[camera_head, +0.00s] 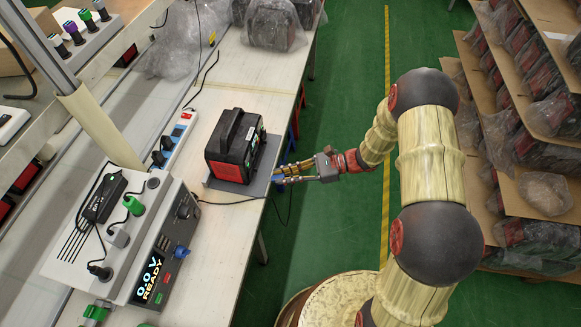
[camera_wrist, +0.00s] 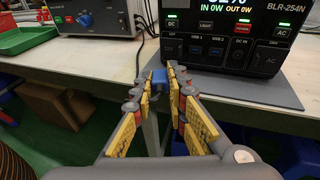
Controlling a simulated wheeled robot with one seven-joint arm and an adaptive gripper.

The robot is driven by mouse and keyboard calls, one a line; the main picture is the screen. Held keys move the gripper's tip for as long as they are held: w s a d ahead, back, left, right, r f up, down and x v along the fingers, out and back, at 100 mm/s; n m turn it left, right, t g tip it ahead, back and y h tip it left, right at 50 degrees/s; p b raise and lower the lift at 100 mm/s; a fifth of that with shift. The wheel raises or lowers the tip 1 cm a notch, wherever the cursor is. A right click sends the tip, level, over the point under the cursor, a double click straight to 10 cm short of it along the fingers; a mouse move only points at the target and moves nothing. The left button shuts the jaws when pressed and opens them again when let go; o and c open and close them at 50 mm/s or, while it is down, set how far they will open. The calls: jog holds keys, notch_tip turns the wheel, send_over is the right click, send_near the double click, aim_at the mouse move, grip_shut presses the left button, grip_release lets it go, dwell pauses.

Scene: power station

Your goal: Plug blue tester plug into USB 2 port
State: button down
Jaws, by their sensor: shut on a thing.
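The power station (camera_head: 236,146), a black and red box with a handle, stands on a grey mat on the bench. Its front panel (camera_wrist: 232,30) fills the upper right of the wrist view, with a lit display. The USB 2 port (camera_wrist: 216,51) is under its label in the panel's middle row. My gripper (camera_head: 284,176) is at the bench edge, in front of that panel. In the wrist view its fingers are shut on the blue tester plug (camera_wrist: 149,76), which is mostly hidden between the fingertips. The plug is apart from the panel, lower and left of the USB 2 port.
The tester (camera_head: 150,262) stands left on the bench, its display reading 0.0V READY. It also shows in the wrist view (camera_wrist: 108,22). A white power strip (camera_head: 180,140) lies behind the power station. Shelves (camera_head: 535,130) of wrapped units stand right; green floor lies between.

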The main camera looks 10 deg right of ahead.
jog(key=w+d+m+t+y+b, duration=0.2)
jog(key=w+d+m+t, duration=0.15)
jog(key=w+t, duration=0.25)
jog(key=shift+s+x, duration=0.15)
jog(key=shift+x, duration=1.35)
jog(key=shift+s+x, duration=0.15)
jog(key=shift+x, duration=1.35)
jog(key=shift+a, duration=0.1)
jog(key=shift+w+a, duration=0.1)
jog(key=shift+a, duration=0.2)
jog(key=shift+w+a, duration=0.1)
jog(key=shift+a, duration=0.2)
jog(key=shift+a, duration=0.2)
jog(key=c, duration=1.7)
grip_release()
jog(key=shift+w, duration=0.1)
